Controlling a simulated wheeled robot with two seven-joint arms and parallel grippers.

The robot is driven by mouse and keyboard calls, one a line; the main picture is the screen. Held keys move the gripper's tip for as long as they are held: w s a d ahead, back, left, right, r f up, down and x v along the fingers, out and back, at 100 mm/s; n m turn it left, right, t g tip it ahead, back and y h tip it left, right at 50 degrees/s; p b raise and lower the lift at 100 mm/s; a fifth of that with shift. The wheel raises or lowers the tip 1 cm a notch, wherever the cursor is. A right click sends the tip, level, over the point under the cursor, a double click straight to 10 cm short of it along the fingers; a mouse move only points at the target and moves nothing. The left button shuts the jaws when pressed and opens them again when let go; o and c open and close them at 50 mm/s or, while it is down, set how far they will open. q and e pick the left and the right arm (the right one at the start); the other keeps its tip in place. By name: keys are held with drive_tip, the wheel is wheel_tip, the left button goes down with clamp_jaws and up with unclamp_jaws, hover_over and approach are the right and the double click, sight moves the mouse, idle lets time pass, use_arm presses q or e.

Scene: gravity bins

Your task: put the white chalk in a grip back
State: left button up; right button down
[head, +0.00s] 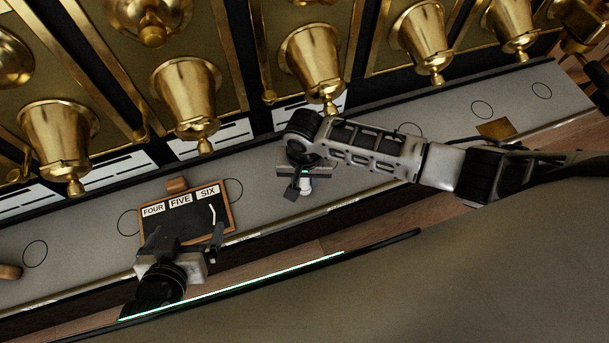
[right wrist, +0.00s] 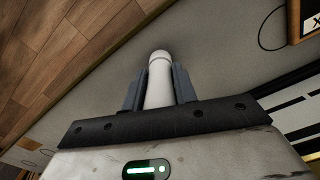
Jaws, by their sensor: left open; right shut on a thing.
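The white chalk in its grip (right wrist: 159,82) is a pale cylinder with a rounded end and a collar near that end. It stands between the two dark fingers of my right gripper (right wrist: 158,88), which is shut on it. In the head view, its white end (head: 305,187) shows below my right gripper (head: 304,178), over the grey ledge. I cannot tell whether it touches the ledge. My left gripper (head: 187,238) is open at the lower edge of a wood-framed slate (head: 205,218) labelled FOUR, FIVE, SIX. I cannot tell whether it touches the slate.
The grey ledge (head: 365,148) carries several drawn circles, including one right of the slate (head: 233,190). A small wooden block (head: 177,185) sits at the slate's top edge. A brass plate (head: 495,128) lies farther right.

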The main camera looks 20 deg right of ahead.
drive_tip(key=shift+f+b, duration=0.3)
drive_tip(key=shift+f, duration=0.2)
drive_tip(key=c, duration=1)
unclamp_jaws()
drive_tip(key=shift+c, duration=0.2)
wheel_tip(320, 180, up, 16)
drive_tip(key=p, duration=0.2)
